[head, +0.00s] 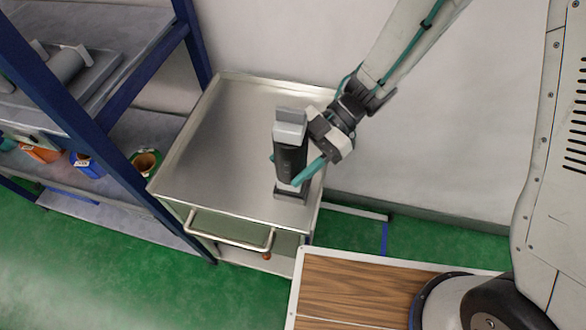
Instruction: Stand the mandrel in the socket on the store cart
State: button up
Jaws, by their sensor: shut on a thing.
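The mandrel (291,160) is a dark cylinder with a light grey block-shaped top. It stands about upright over the front right part of the steel store cart (215,150). A small dark square socket (291,194) shows at its lower end, on the cart top. The mandrel's foot meets the socket in the picture, but I cannot tell whether it is fully seated. My gripper (292,170) reaches in from the right and is shut on the mandrel, with teal fingers around its body.
A blue-framed shelf (100,140) with grey parts and coloured containers stands close on the left. The cart has a raised rim and a front handle (228,240). The cart's left half is clear.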

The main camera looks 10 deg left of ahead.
aim_at(293, 172)
jog(key=shift+d+f, duration=0.1)
jog(key=shift+f, duration=1.65)
jog(key=o, duration=1.5)
jog(key=shift+f, duration=0.15)
jog(key=shift+r, duration=0.2)
jog(key=v, duration=1.2)
jog(key=shift+w, duration=0.1)
